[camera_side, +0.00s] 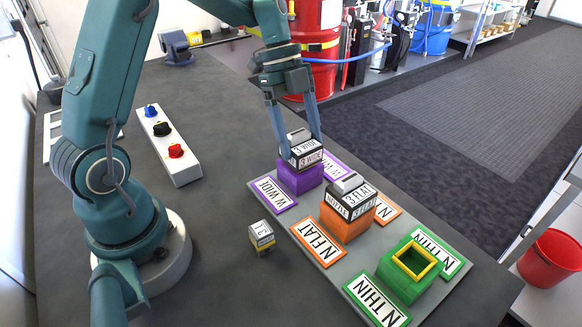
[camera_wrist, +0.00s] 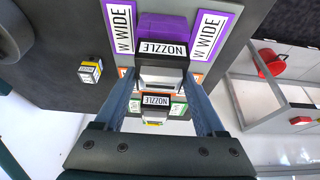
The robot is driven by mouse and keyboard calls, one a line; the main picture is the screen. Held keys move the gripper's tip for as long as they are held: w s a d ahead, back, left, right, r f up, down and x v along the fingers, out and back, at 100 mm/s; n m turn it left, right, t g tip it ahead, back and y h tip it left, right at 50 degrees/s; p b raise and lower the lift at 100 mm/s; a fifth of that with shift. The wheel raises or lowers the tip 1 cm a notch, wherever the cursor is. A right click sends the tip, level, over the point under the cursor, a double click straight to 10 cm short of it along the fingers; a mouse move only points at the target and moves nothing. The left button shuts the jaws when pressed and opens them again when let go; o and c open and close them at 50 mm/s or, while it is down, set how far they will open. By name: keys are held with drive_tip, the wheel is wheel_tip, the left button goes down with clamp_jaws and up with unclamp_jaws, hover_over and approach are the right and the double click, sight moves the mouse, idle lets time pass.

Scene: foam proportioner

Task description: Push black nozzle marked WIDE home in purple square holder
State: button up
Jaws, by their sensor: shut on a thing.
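The black nozzle marked WIDE (camera_side: 306,153), with a grey top, is at the top of the purple square holder (camera_side: 300,180). Its labelled black band shows above the holder's rim; I cannot tell how deep it sits. My gripper (camera_side: 302,146) points down from above, shut on this nozzle with one finger on each side. In the wrist view, the nozzle's NOZZLE label (camera_wrist: 163,48) lies against the purple holder (camera_wrist: 162,27), between my fingers (camera_wrist: 160,78). The holder's inside is hidden.
A FLAT nozzle (camera_side: 350,193) sits in the orange holder (camera_side: 346,224). The green holder (camera_side: 406,272) is empty, with a yellow rim. A small grey, black and yellow nozzle (camera_side: 262,237) lies on the dark table. A white knob panel (camera_side: 168,145) stands left. Table around the loose nozzle is clear.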

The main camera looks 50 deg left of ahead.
drive_tip(key=shift+f, duration=0.2)
drive_tip(key=o, duration=1.4)
drive_tip(key=shift+r, duration=3.05)
